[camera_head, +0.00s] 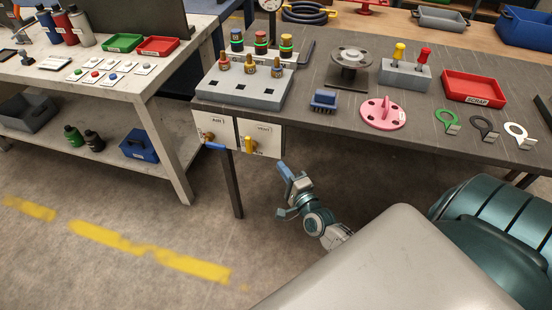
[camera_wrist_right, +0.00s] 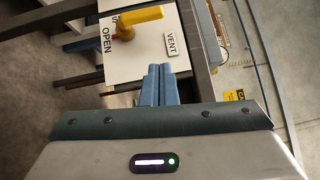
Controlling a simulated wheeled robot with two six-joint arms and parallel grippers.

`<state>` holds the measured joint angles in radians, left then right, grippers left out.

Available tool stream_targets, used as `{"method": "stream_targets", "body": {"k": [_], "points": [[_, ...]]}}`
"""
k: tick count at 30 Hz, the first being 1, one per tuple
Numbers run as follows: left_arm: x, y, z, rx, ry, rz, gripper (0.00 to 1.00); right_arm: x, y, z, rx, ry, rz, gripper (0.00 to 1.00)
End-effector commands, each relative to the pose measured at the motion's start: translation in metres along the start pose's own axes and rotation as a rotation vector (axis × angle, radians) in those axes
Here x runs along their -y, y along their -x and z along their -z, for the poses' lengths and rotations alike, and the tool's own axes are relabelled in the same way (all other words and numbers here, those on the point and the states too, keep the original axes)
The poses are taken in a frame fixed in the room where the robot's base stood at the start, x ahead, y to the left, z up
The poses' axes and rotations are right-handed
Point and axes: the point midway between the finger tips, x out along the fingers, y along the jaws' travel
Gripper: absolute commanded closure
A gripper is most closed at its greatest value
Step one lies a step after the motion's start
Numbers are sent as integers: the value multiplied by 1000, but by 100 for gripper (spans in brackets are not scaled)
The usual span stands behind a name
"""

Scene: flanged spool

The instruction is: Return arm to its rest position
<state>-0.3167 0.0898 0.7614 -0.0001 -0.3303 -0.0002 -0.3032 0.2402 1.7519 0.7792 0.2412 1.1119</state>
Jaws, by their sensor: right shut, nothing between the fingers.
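My right gripper (camera_head: 286,170) is below and to the right of the vent panel in the head view. In the right wrist view its two blue fingers (camera_wrist_right: 160,70) are pressed together with nothing between them. The white vent panel (camera_head: 268,139) hangs at the table's front edge and carries a yellow handle (camera_head: 250,145). In the right wrist view the yellow handle (camera_wrist_right: 141,16) lies beyond the fingertips, apart from them, beside the word OPEN. My left gripper is not in view.
A second panel (camera_head: 207,125) with a blue handle (camera_head: 215,147) is left of the vent panel. The dark table (camera_head: 330,115) holds a grey flanged spool (camera_head: 349,62), a pink flanged part (camera_head: 383,113) and a red scrap tray (camera_head: 473,87). Open floor lies below the gripper.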

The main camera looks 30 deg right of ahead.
Motion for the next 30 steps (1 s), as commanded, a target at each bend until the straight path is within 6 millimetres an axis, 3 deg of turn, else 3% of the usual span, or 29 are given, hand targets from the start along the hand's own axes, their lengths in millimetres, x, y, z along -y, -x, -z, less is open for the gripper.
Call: {"method": "stream_targets", "body": {"k": [4, 12, 16, 20, 23, 26, 30], "points": [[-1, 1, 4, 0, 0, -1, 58, 1, 14, 0, 0, 0, 0, 100], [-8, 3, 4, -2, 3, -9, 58, 1, 19, 0, 0, 1, 0, 100], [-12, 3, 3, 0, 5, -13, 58, -19, 22, 2, 3, 58, -47, 100], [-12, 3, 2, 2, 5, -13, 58, -84, 38, 8, 29, 250, -198, 100], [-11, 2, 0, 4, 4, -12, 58, -154, 65, 13, 86, 457, -367, 100], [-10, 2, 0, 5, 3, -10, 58, -222, 104, 20, 178, 662, -538, 100], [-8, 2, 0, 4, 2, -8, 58, -305, 172, 27, 358, 917, -767, 100]]}}
